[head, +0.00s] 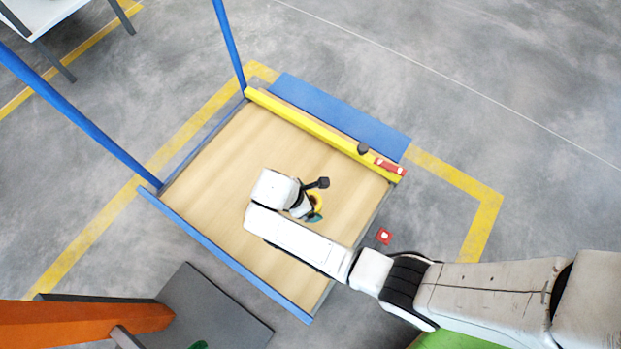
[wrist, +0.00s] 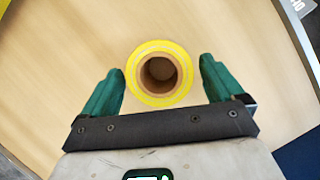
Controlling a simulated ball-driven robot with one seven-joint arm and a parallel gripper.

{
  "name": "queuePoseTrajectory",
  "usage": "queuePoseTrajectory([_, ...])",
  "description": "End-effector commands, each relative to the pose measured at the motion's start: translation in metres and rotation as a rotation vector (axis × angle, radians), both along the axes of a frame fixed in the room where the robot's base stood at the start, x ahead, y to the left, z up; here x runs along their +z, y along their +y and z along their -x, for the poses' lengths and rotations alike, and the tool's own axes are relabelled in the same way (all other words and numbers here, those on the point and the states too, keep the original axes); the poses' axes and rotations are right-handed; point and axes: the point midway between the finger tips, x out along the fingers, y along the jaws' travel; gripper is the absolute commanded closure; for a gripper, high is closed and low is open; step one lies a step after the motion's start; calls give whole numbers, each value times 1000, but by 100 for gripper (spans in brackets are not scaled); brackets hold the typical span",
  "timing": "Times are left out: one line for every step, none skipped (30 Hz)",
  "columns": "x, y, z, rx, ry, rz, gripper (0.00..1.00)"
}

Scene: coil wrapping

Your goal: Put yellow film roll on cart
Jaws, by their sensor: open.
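The yellow film roll (wrist: 137,87) stands upright, its brown core opening toward the wrist camera. In the head view the roll (head: 318,200) is mostly hidden by my wrist, only a bit of yellow showing. It appears to stand on the wooden deck of the cart (head: 215,165), which has blue edges and blue posts. My gripper (wrist: 162,72) is open, its green fingers on either side of the roll with narrow gaps. In the head view my gripper (head: 316,213) is over the deck, right of its middle.
A yellow bar (head: 310,125) with a red-and-white label runs along the deck's far edge. Blue posts (head: 228,45) rise at the left. A red box (head: 384,236) lies beside the deck's right edge. A grey plate (head: 215,310) and an orange beam (head: 80,325) are at lower left.

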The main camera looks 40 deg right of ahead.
Motion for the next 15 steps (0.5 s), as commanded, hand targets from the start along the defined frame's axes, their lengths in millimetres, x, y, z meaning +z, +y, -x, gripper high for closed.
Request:
queuePoseTrajectory([16,4,-2,2,-3,-1,6])
queuePoseTrajectory([22,7,-2,2,-2,-2,6])
queuePoseTrajectory([30,10,-3,2,-3,-1,6])
queuePoseTrajectory([36,12,-3,2,-2,-2,6])
queuePoseTrajectory([42,15,-4,2,-2,-2,6])
queuePoseTrajectory([49,18,-5,3,-1,-2,6])
queuePoseTrajectory([54,20,-5,3,-1,-1,6])
queuePoseTrajectory([59,23,-5,3,-2,-2,6])
queuePoseTrajectory([65,25,-6,2,-2,-1,6])
queuePoseTrajectory([69,27,-6,2,-2,-1,6])
queuePoseTrajectory([72,28,-6,1,-2,-1,6])
queuePoseTrajectory([76,30,-7,1,-2,-1,6])
queuePoseTrajectory([79,31,-7,0,-1,0,6])
queuePoseTrajectory([81,32,-7,0,0,0,6])
queuePoseTrajectory([84,33,-7,0,0,0,6])
